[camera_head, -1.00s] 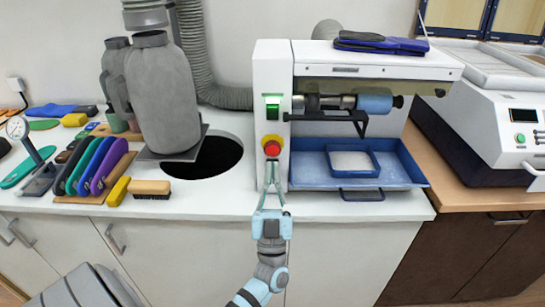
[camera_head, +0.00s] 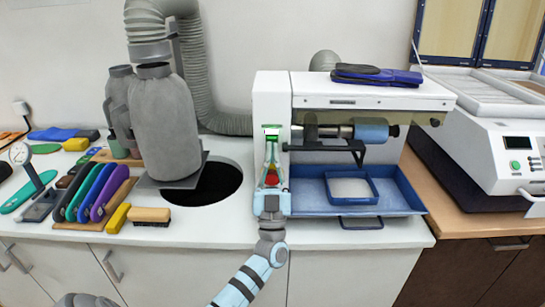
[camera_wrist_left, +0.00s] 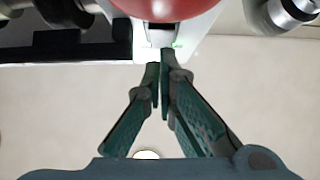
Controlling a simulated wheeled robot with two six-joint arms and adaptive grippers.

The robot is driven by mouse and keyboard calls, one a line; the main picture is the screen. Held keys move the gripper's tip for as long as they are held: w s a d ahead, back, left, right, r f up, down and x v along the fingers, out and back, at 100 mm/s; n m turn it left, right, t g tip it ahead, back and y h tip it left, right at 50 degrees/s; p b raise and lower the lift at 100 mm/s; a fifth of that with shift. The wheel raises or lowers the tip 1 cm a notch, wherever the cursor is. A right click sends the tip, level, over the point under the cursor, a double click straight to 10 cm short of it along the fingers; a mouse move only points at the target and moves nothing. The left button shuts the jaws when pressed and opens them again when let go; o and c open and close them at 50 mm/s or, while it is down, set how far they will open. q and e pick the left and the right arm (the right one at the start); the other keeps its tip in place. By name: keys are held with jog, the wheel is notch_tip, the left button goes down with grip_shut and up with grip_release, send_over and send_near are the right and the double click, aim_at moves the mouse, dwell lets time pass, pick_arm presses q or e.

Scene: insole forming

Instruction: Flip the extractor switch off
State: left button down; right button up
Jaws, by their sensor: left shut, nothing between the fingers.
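The switch (camera_head: 272,131), green and white, sits on the front of the white machine column (camera_head: 272,92). The red emergency button (camera_head: 272,178) is below it, partly hidden by my gripper. My left gripper (camera_head: 271,140) is shut and empty, pointing up the column with its fingertips at the switch's lower part. In the left wrist view the fingertips (camera_wrist_left: 160,70) are together, just short of a small pale and dark part with a green glow. The red button (camera_wrist_left: 150,14) fills the top there. I cannot tell whether the fingertips touch the switch.
A blue tray (camera_head: 310,203) and a roller (camera_head: 371,130) are right of the column. A round dark hole (camera_head: 222,186) in the white counter and a grey dust bag (camera_head: 165,120) are to the left. Brushes and coloured tools lie further left.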

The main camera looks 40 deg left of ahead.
pick_arm(q)
jog(key=s+d+f+p, duration=0.4)
jog(key=s+d, duration=0.3)
jog(key=s, duration=0.2)
jog(key=shift+s+f+g+h+p, duration=0.25)
jog(key=shift+f+g+h+p, duration=0.05)
jog(key=shift+f+g+p, duration=0.1)
dwell(0.4)
